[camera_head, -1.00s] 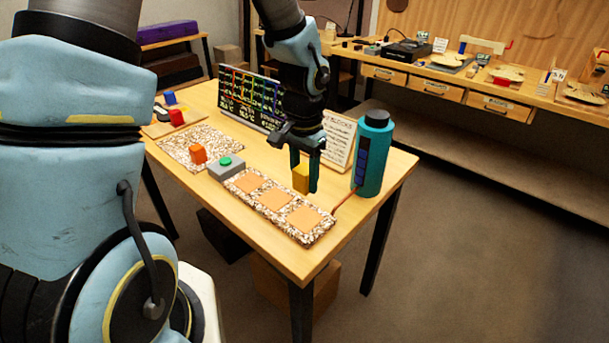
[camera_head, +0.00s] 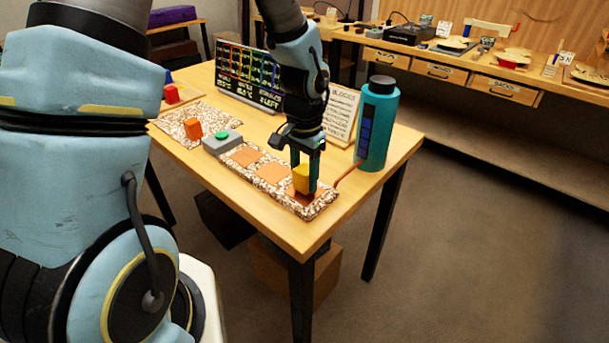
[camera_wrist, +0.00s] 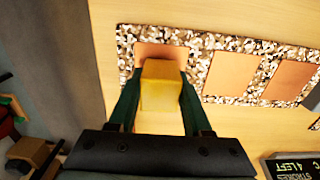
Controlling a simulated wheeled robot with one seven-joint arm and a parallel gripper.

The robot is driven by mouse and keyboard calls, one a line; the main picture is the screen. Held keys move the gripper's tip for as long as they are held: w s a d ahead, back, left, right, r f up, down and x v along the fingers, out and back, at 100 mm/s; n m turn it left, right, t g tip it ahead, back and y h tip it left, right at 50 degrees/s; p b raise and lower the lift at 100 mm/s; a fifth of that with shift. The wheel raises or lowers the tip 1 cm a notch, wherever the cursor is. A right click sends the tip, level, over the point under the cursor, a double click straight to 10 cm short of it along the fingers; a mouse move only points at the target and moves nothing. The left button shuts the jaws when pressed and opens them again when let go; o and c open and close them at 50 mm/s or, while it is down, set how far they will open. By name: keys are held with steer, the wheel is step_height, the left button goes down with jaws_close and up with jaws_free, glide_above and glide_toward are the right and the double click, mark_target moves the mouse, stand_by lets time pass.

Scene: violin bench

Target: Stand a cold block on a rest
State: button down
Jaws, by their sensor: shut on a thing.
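A yellow block (camera_head: 301,179) is held between the fingers of my gripper (camera_head: 306,178), over the nearest orange square of the speckled strip (camera_head: 322,207). In the wrist view the yellow block (camera_wrist: 160,88) sits between both green fingers, in front of an orange square. I cannot tell whether it touches the square. The other two orange squares, the middle one (camera_head: 272,173) and the far one (camera_head: 245,156), are bare. An orange block (camera_head: 193,128) stands on a second speckled mat (camera_head: 180,117) at the left.
A grey box with a green button (camera_head: 222,141) adjoins the strip's far end. A teal bottle (camera_head: 377,125) stands to the right, with a reddish rod or tube at its base. A display board (camera_head: 250,78) and a text card (camera_head: 340,115) stand behind. A red block (camera_head: 171,94) lies far left.

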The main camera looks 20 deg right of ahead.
mark_target(304, 169)
steer(key=shift+f+b, duration=0.4)
steer(key=shift+f, duration=0.1)
steer(key=shift+c, duration=1.3)
jaws_free()
step_height(304, 169, up, 11)
steer(key=shift+f+b, duration=0.1)
steer(key=shift+b, duration=0.55)
steer(key=w+a+f+n+t, duration=0.1)
steer(key=a+n, duration=1)
steer(key=a, duration=1.4)
steer(key=shift+w+a+f+t, duration=0.15)
steer(key=shift+f+t, duration=0.15)
steer(key=shift+f, duration=0.05)
